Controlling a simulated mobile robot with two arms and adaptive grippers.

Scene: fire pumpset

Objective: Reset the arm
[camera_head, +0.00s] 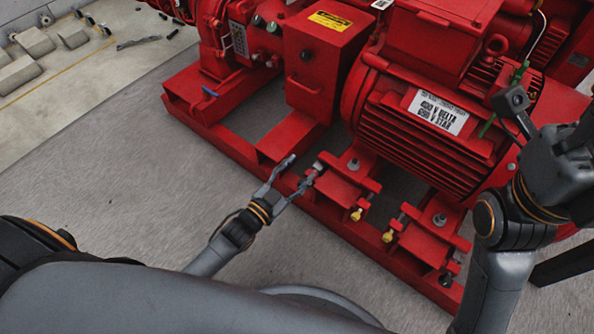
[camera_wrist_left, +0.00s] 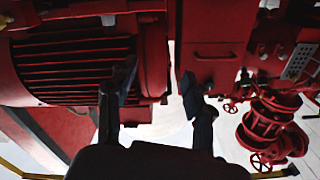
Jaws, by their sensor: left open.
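My left gripper (camera_head: 301,167) comes in from the lower left in the head view. Its two fingers are apart with nothing between them, close in front of the red base frame (camera_head: 240,148) of the pumpset. In the left wrist view the open fingers (camera_wrist_left: 157,84) show against the red motor and frame. From the head view I cannot tell whether a fingertip touches the bolt and bracket beside it. My right arm (camera_head: 500,240) is bent up at the right edge, in front of the motor; its fingers do not show.
The red finned motor (camera_head: 420,140) and red box with a yellow label (camera_head: 330,45) stand on the frame. Yellow-tipped bolts (camera_head: 356,215) stick out at its near side. Red valves (camera_wrist_left: 270,125) show in the left wrist view. Grey floor (camera_head: 130,140) is clear at left.

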